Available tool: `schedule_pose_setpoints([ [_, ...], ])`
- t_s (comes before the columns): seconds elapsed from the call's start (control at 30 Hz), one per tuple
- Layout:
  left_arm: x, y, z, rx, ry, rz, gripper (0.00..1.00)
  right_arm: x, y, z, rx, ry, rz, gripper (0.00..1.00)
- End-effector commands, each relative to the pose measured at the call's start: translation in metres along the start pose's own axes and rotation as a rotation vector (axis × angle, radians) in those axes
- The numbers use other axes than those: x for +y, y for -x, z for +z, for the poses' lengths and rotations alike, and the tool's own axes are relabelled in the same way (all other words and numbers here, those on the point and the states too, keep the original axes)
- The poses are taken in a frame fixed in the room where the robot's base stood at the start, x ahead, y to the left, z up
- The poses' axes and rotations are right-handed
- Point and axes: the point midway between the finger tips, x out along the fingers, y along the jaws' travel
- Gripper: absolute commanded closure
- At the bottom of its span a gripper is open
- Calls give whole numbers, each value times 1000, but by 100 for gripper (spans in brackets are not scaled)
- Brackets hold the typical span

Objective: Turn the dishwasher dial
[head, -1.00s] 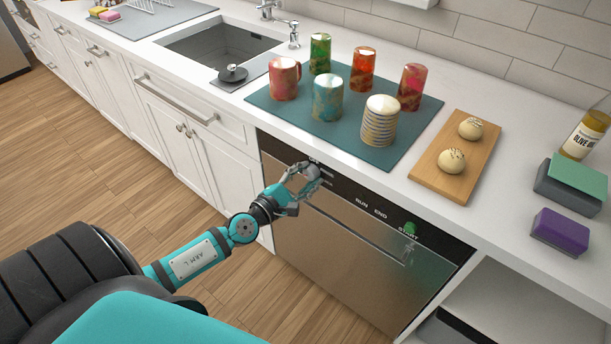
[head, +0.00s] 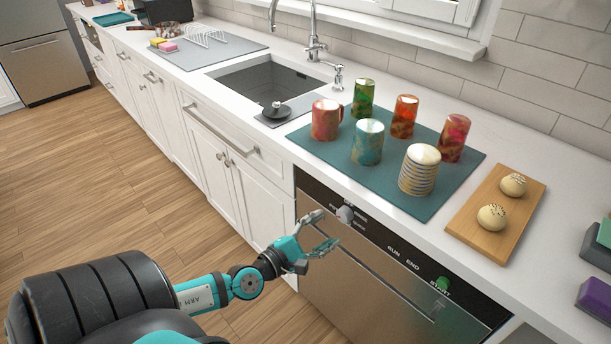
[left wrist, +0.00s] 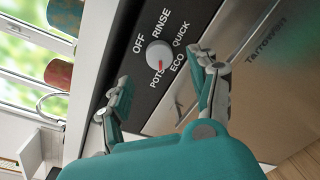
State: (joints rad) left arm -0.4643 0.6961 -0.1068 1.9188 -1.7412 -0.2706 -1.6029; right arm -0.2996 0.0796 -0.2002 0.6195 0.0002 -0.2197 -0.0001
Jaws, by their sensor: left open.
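The dishwasher (head: 350,270) has a steel front with a black control strip along its top. The grey round dial (head: 345,214) sits at the strip's left end; in the left wrist view the dial (left wrist: 159,53) has labels OFF, RINSE, QUICK, ECO and POTS around it. Its red mark points down, near POTS and beside ECO. My left gripper (head: 330,231) is open and empty in front of the dial, a little apart from it. In the left wrist view its two fingers (left wrist: 165,73) spread on either side, below the dial. My right gripper is not in view.
A green START button (head: 442,284) is at the strip's right. A long handle bar (head: 385,277) runs below the strip. Above, the counter holds a teal mat (head: 330,150) with several cups and a wooden board (head: 470,233) with two buns. The floor at left is clear.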

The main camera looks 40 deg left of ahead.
Motion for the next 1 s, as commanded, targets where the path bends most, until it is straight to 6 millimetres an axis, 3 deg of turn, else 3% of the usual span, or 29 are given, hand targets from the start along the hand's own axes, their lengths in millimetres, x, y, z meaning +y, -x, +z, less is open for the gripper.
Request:
schedule_pose_setpoints([
  [0.2, -1, 40, 0, 0, -1, -5, 39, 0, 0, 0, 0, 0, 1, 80],
  [0.37, 0, 55, 0, 0, -1, -2, 39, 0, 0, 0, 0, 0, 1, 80],
  [1.0, 0, 60, 0, 0, 1, 0, 39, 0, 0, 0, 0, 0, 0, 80],
])
